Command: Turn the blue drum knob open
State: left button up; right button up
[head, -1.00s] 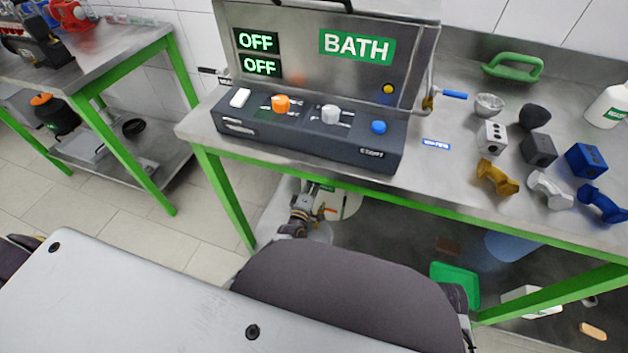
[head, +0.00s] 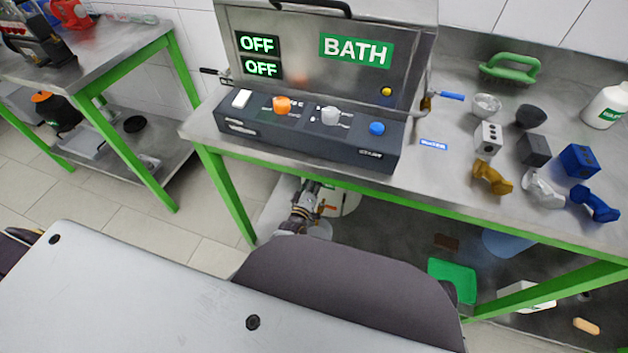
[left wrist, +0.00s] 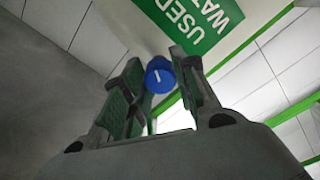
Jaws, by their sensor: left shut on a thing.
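The blue drum knob (left wrist: 160,76), with a white line on its face, sits between the two fingers of my left gripper (left wrist: 157,60) in the left wrist view. The fingers are shut on it. A green label reading "USED WAT…" (left wrist: 197,22) is just beyond the knob. In the head view my left gripper (head: 312,187) is under the bench, in front of a pale drum (head: 345,203). The knob itself is hidden in the head view. My right gripper is not in view.
Above is the bench with a dark control box (head: 300,140), showing OFF, OFF and BATH on its panel. A green bench leg (head: 228,192) stands left of the arm. A green tray (head: 452,281) and a white box (head: 525,297) lie lower right.

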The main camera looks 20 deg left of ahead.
pick_arm(q)
jog(key=o, duration=0.8)
jog(key=shift+d+f, duration=0.1)
jog(key=shift+d, duration=0.1)
jog(key=shift+o, duration=1.1)
jog(key=shift+a, duration=0.1)
jog(key=shift+s, duration=0.1)
jog(key=s, duration=1.1)
jog(key=shift+s+a, duration=0.2)
jog(key=shift+s, duration=0.2)
jog(key=shift+s, duration=0.1)
